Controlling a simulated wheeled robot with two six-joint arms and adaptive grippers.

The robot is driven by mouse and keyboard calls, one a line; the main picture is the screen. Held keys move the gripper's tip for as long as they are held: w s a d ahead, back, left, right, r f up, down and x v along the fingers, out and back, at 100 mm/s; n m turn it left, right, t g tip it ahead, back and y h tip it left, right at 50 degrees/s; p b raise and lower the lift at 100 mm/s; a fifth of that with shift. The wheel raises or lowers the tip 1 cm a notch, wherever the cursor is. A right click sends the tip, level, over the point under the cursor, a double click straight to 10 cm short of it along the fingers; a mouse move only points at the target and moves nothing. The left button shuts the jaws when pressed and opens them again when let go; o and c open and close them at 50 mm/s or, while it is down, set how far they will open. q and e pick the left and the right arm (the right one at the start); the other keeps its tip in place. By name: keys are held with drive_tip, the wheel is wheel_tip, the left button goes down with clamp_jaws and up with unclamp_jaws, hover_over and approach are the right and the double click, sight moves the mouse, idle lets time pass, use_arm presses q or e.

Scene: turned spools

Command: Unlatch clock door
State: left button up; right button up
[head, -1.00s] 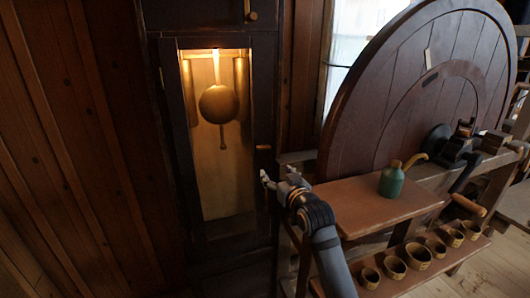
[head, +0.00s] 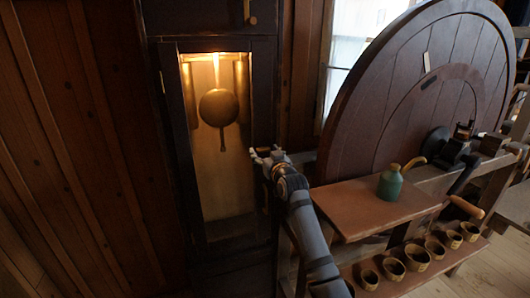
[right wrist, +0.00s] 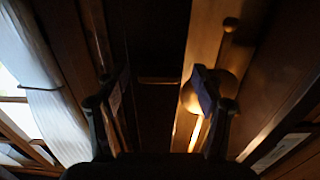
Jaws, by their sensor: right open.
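The tall dark clock case has a door (head: 262,95) with a narrow glass front, and it looks closed. Behind the glass, a brass pendulum (head: 218,107) hangs in warm light; it also shows in the right wrist view (right wrist: 233,84). My right gripper (head: 266,154) is open in front of the door's right stile and hides the latch in the head view. In the right wrist view, a small bar (right wrist: 159,80), apparently the latch, lies between the spread fingers on the dark wood. I cannot tell whether they touch it. My left gripper is out of view.
A large wooden wheel (head: 400,105) stands at right. Below it, a brown shelf (head: 350,205) holds a green bottle (head: 390,182). Several small wooden cups (head: 418,257) stand on a lower shelf. A plank wall (head: 75,130) lies left of the clock.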

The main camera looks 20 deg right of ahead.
drive_tip(key=c, duration=1.2)
drive_tip(key=shift+o, duration=0.2)
drive_tip(key=m+p, duration=0.3)
drive_tip(key=shift+r, duration=0.2)
drive_tip(key=m+p, duration=0.4)
drive_tip(key=shift+m, duration=0.4)
drive_tip(key=m+p, duration=0.6)
drive_tip(key=shift+p, duration=0.3)
drive_tip(key=shift+f+m+p, duration=0.15)
drive_tip(key=shift+m+p, duration=1.15)
drive_tip(key=shift+m, duration=0.7)
